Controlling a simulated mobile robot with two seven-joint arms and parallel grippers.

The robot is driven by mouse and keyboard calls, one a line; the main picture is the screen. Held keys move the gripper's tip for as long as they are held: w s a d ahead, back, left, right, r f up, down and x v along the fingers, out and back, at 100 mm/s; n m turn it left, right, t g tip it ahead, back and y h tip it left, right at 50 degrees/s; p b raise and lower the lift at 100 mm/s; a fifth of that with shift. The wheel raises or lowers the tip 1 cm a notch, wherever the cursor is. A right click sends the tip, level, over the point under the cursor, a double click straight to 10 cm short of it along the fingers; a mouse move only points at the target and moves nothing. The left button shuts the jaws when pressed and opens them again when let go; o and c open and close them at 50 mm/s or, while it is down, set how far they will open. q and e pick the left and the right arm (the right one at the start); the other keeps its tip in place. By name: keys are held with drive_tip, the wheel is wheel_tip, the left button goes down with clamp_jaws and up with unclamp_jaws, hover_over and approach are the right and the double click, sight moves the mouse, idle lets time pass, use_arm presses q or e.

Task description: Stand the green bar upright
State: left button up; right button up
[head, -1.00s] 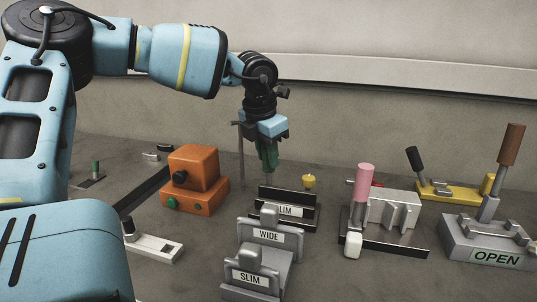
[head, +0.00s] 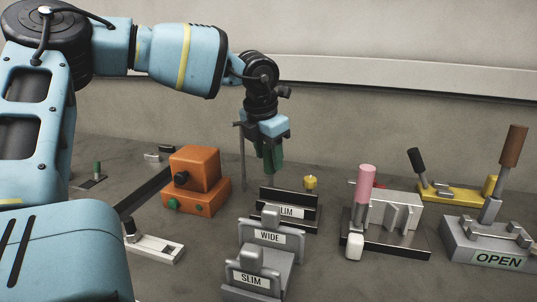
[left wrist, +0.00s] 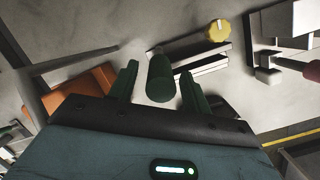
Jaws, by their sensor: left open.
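The green bar (left wrist: 160,78) is a dark green cylinder between the two fingers of my left gripper (left wrist: 158,85) in the left wrist view, its end facing the camera. Both fingers are also dark green. The gripper is open, with a visible gap on each side of the bar. In the head view the left gripper (head: 269,157) points down behind the rack, its fingers around the green bar's top. A thin grey shaft (head: 268,182) shows below and looks about upright; its foot is hidden by the rack. My right gripper is not in view.
A thin grey post (head: 242,157) stands close left of the gripper. The black rack (head: 308,200) and grey WIDE/SLIM holders (head: 290,240) are in front. An orange box (head: 195,168) is left; a pink-handled clamp (head: 365,183) and OPEN lever fixture (head: 515,140) are right.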

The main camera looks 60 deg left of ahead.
use_arm(q)
drive_tip(key=a+v, duration=0.1)
drive_tip(key=v, duration=0.6)
drive_tip(key=shift+d+r, duration=0.25)
drive_tip(key=shift+d, duration=0.3)
drive_tip(key=shift+s+f, duration=0.1)
